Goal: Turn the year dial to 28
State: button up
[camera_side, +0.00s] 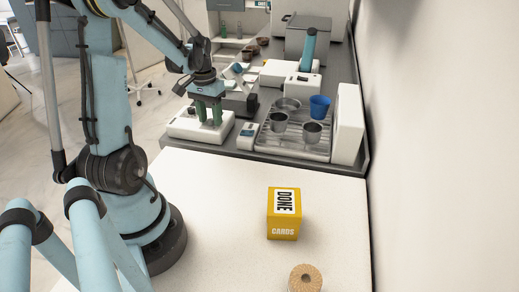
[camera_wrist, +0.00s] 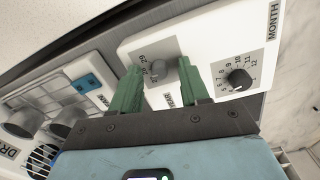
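The white dial box (camera_side: 185,127) lies under my gripper (camera_side: 208,108) in the side view. In the wrist view, the box (camera_wrist: 205,40) carries two dark knobs on grey scale plates. The knob by the partly hidden label, which I take as the year dial (camera_wrist: 157,71), lies between the two green fingers of my gripper (camera_wrist: 161,70). The fingers stand apart with gaps beside the knob; I cannot tell how deep they reach around it. A numeral like 29 shows beside it, but its pointer setting is unclear. The month dial (camera_wrist: 238,79) sits to the right, outside the fingers.
A small white and blue device (camera_side: 248,130) stands right of the box. Beyond it are a drain tray (camera_side: 265,149) with metal cups and a blue cup (camera_side: 319,107). A yellow card box (camera_side: 284,213) stands on the near white table, which is mostly clear.

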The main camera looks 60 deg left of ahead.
aim_at(210, 119)
notch_tip(210, 119, up, 12)
jog(key=shift+a, duration=0.15)
dwell(0.7)
